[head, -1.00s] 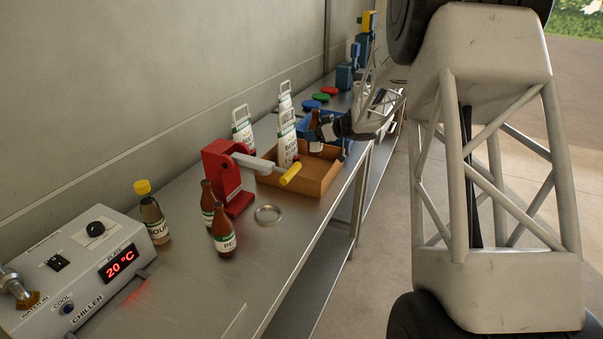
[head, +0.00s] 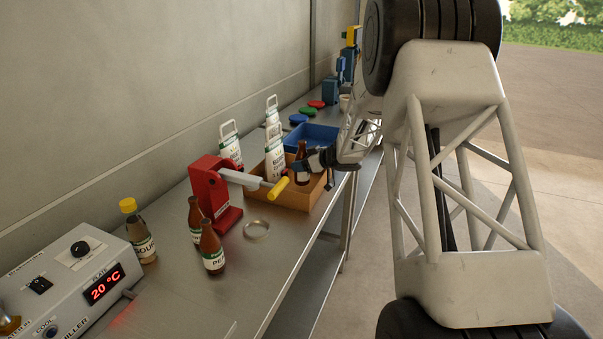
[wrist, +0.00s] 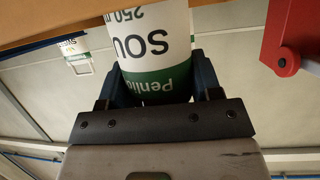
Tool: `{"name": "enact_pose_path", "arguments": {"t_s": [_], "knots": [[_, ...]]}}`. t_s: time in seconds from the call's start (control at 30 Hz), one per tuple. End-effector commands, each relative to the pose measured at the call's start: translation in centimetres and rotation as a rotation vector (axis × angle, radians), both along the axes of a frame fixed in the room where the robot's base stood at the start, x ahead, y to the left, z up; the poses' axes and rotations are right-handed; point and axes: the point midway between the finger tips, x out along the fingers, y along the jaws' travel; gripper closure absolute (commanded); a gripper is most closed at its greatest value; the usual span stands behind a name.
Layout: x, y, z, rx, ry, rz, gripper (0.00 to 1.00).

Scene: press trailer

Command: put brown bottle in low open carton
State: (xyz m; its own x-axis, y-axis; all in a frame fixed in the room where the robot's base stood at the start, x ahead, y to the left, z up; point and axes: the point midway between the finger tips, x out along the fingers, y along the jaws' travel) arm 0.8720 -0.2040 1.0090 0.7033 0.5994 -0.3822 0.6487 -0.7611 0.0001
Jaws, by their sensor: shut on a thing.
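The brown bottle (head: 301,175) is upright in my gripper (head: 303,166), which is shut on it. In the head view it is at the far right part of the low open carton (head: 284,199), a brown cardboard box. I cannot tell whether its base touches the carton floor. In the wrist view the fingers (wrist: 160,85) stand on both sides of the bottle's white and green label (wrist: 150,45), which reads upside down. The bottle's base is outside that view. The carton's edge (wrist: 40,35) shows at the top left there.
A white pouch-like container (head: 274,163) stands in the carton's left part. A red press (head: 211,190) with a yellow-ended lever (head: 278,192) reaches near the carton's front. A blue tray (head: 318,134) lies behind. Two other brown bottles (head: 211,250) stand in front, left of a metal ring (head: 256,229).

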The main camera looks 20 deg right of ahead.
Motion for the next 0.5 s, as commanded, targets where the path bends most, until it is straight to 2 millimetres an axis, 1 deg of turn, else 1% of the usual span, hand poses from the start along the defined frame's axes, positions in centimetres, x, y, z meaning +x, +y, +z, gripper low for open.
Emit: {"name": "enact_pose_path", "arguments": {"t_s": [0.13,0.27,0.5], "knots": [[0.0,0.0,0.1,-0.001,-0.001,0.000,0.86],[0.0,0.0,-0.4,0.000,0.000,0.000,0.86],[0.0,0.0,-2.8,0.000,0.002,0.001,0.86]]}}
